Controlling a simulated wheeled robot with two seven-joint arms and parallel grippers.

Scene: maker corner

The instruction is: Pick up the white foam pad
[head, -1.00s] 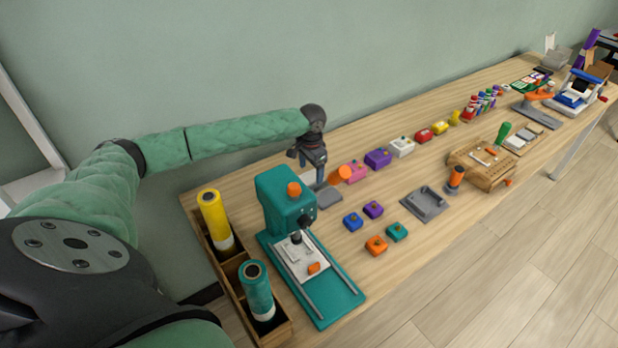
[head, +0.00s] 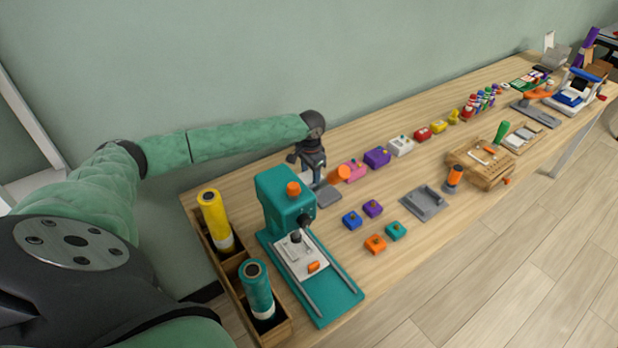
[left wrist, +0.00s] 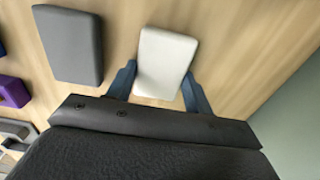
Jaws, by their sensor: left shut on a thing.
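The white foam pad (left wrist: 166,60) is a pale rectangular block between the two blue fingers of my left gripper (left wrist: 159,72) in the left wrist view. The fingers touch its two long sides, and the gripper is shut on it. I cannot tell whether the pad still rests on the wood. In the head view my left gripper (head: 316,178) points down at the back of the table, behind the teal press, and the pad is largely hidden there. My right gripper is not in view.
A dark grey pad (left wrist: 70,44) lies close by on the left in the wrist view. The teal press (head: 284,205) stands in front of my left gripper. An orange-ended tool (head: 340,173) and a pink block (head: 355,171) lie just right. The wall is close behind.

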